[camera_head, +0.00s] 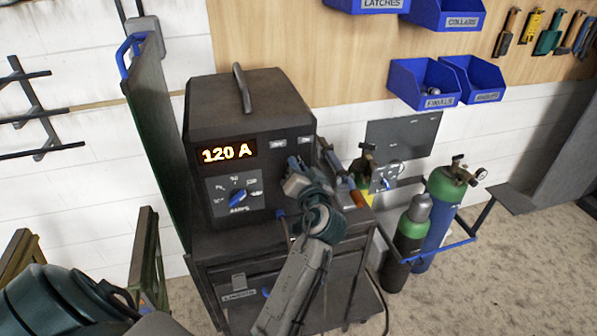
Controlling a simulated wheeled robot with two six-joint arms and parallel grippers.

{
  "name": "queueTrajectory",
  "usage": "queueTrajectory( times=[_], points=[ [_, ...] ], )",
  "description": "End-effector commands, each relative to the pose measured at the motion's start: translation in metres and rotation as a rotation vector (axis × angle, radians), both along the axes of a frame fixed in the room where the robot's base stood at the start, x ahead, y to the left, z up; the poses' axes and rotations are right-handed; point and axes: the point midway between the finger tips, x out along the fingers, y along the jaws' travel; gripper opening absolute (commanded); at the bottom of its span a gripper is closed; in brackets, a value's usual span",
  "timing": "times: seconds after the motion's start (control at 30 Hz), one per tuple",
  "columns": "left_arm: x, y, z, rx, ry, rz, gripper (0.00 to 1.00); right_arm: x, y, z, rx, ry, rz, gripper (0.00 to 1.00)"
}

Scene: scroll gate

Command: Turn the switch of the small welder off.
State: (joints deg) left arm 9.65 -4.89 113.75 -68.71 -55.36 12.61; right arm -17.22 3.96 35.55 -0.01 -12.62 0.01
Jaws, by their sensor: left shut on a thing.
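The small welder (243,105) is a dark box with a top handle, standing on a dark cart. Its display (229,152) is lit and reads 120 A. A blue knob (237,197) sits on a dial plate below the display. My left gripper (297,170) is at the right part of the welder's front panel, below two small pale labels. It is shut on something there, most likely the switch. The gripper hides the switch, so its position cannot be seen. My right gripper is not in view.
A dark green panel (158,130) stands close on the welder's left. Gas cylinders (436,217) stand on the right behind a blue rail. An orange-handled tool (356,193) is just right of the gripper. Blue bins (424,83) hang on the wall above.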

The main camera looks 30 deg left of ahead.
Motion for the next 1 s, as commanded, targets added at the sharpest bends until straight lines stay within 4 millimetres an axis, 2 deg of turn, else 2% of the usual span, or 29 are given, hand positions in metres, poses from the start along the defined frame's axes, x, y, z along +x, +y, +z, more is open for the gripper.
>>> queueTrajectory(
  times=[0.03,0.6,0.8,1.0],
  points=[
    [0.0,0.001,-0.006,-0.017,-0.025,0.001,0.0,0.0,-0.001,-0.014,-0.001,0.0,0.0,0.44],
    [-0.003,0.003,-0.007,-0.346,-0.412,-0.001,0.0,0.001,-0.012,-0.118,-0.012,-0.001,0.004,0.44],
    [-0.004,0.004,-0.006,-0.469,-0.554,-0.001,0.0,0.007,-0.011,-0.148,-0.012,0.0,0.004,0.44],
    [-0.005,0.005,-0.003,-0.565,-0.664,-0.001,0.0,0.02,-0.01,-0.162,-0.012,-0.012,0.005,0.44]
  ],
)
